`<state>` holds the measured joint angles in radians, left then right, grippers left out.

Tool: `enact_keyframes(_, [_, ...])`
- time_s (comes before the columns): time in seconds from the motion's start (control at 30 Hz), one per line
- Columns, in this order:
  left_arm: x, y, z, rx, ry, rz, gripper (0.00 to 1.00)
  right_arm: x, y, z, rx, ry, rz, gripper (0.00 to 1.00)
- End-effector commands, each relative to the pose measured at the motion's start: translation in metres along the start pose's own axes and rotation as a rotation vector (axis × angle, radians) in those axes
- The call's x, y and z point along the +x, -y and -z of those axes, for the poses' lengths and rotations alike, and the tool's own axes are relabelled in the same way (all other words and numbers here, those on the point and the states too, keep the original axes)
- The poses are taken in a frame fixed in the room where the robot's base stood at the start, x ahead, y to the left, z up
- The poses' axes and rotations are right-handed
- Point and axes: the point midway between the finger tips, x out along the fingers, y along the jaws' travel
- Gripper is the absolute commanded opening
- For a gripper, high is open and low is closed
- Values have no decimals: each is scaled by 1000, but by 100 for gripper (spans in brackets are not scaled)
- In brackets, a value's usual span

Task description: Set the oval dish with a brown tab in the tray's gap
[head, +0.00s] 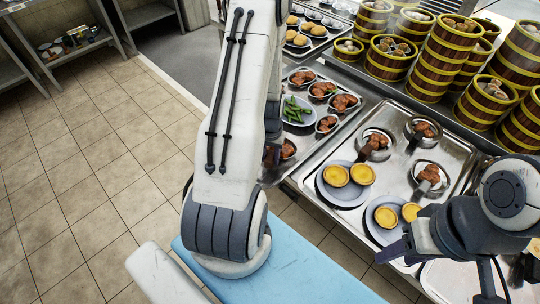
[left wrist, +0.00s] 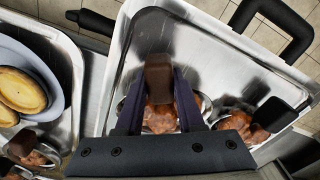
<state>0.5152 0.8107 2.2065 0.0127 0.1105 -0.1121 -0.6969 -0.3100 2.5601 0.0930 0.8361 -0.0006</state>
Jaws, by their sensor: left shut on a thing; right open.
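In the left wrist view my left gripper (left wrist: 158,80) is shut on the brown tab (left wrist: 158,66) of an oval dish with glazed brown meat (left wrist: 160,118). The dish is over a metal tray (left wrist: 122,75); whether it touches the tray cannot be told. Beside it on the right is another meat dish with a black tab (left wrist: 272,115). A bare stretch of tray lies above the held dish in that view. In the head view my left arm hides the left gripper and held dish. My right gripper (head: 440,276) is open and empty, low over the right tray (head: 460,122).
The right tray holds egg tarts on plates (head: 346,176) and several tabbed meat dishes (head: 430,176). The middle tray has greens (head: 296,112) and several meat dishes (head: 344,102). Bamboo steamer towers (head: 447,55) stand behind. A black handle (left wrist: 290,25) rises near the wrist-view tray's edge.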

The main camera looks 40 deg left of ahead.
Motion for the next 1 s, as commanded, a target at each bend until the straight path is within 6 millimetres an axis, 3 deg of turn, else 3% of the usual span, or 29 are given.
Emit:
enact_keyframes(0.93, [9,0,0,0,-1,0,0,7,0,0,0,0,0,50])
enact_keyframes(0.97, [9,0,0,0,-1,0,45,7,0,0,0,0,0,50])
enact_keyframes(1.0, [8,0,0,0,-1,0,60,6,0,0,0,0,0,50])
